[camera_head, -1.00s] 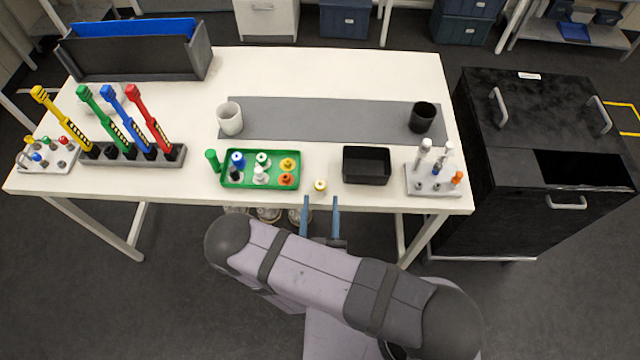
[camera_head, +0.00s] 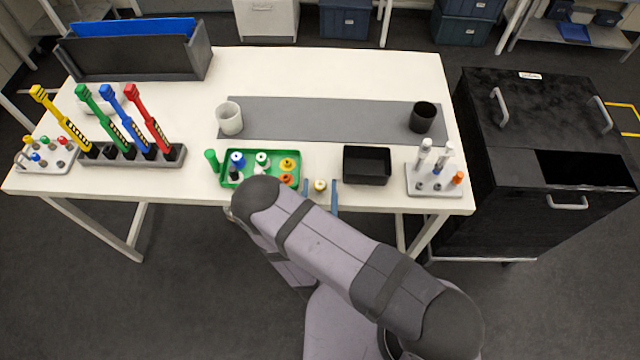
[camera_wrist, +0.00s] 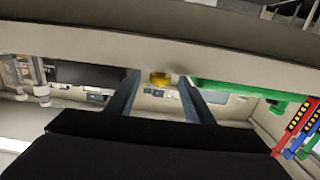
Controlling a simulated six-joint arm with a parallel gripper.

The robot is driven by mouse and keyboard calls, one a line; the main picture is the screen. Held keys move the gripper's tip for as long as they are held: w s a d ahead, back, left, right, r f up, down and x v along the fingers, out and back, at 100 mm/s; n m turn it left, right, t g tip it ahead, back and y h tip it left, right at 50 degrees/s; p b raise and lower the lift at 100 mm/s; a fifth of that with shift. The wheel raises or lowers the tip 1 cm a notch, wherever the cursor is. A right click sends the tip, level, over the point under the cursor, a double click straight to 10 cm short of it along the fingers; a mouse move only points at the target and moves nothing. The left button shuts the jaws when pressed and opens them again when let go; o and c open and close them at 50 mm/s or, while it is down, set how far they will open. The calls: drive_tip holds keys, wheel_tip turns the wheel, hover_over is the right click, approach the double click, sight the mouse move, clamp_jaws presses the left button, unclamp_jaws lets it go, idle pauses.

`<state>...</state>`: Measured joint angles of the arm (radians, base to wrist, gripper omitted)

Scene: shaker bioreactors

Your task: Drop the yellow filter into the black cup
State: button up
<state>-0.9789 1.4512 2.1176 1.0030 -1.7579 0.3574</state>
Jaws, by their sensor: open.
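The black cup (camera_head: 422,118) stands upright on the right end of the grey mat.
A black box (camera_head: 367,150) and a grey rack (camera_head: 434,192) are to the right. A white cup (camera_head: 229,118) stands on the left of the grey mat (camera_head: 320,120), whose middle is clear.

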drive_tip(key=c, duration=1.2)
drive_tip(key=shift+r, duration=0.15)
wheel_tip(320, 180, up, 10)
drive_tip(key=p, duration=0.8)
